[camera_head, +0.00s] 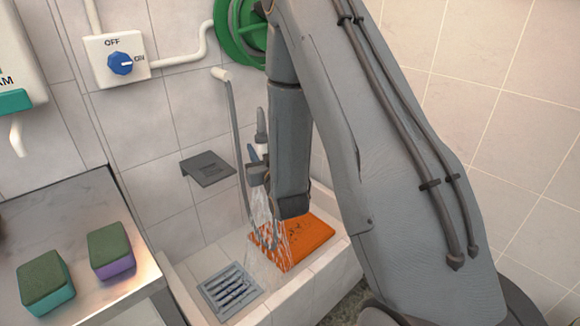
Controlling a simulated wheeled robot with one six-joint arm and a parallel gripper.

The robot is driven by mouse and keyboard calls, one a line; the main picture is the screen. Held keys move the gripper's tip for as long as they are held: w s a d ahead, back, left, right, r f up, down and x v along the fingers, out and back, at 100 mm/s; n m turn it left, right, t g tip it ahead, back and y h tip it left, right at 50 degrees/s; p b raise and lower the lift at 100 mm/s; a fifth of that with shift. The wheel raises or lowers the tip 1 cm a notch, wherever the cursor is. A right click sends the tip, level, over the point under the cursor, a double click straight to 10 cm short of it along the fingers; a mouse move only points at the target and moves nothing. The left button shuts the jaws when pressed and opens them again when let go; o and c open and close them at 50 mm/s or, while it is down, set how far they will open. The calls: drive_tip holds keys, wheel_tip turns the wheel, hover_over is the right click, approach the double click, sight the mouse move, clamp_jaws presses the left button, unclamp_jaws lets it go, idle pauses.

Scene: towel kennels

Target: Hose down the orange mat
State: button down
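The orange mat (306,242) lies in the tiled wash basin, with dark specks on its upper face. My gripper (258,173) is above the mat's left side, partly hidden by my arm. It appears shut on a grey spray nozzle (261,124), though the fingertips are hard to make out. White streams of water (264,222) fall from below the gripper onto the mat's left part and the basin floor beside it. A grey hose (236,130) hangs from a wall pipe and runs down beside the gripper. My arm covers part of the view right of the mat.
A floor drain (230,290) lies left of the mat. An empty grey wall bracket (207,168) is above it. The blue knob (121,63) points towards ON. Two sponges, teal (46,283) and purple (112,250), sit on the metal counter. A green hose reel (238,30) is behind.

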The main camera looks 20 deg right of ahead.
drive_tip(key=w+d+f+m+h+b, duration=0.1)
drive_tip(key=w+d+f+b, duration=0.6)
drive_tip(key=d+f+b, duration=0.3)
drive_tip(key=w+d+f+m+h+b, duration=0.1)
drive_tip(key=w+d+f+h+b, duration=0.1)
drive_tip(key=w+d+f+b, duration=0.5)
drive_tip(key=shift+w+d+f+b, duration=0.3)
drive_tip(key=shift+d+f+b, duration=1.05)
drive_tip(key=shift+d+b, duration=2.75)
drive_tip(key=shift+a+f+b, duration=0.15)
drive_tip(key=shift+a+b, duration=0.8)
drive_tip(key=shift+b, duration=0.1)
drive_tip(key=s+a+f, duration=0.1)
drive_tip(key=s+a, duration=0.1)
drive_tip(key=a, duration=0.5)
drive_tip(key=s+a+f, duration=0.1)
drive_tip(key=s+a, duration=0.2)
drive_tip(key=a, duration=0.4)
drive_tip(key=shift+f, duration=0.25)
drive_tip(key=shift+s+a, duration=0.1)
drive_tip(key=shift+a, duration=0.1)
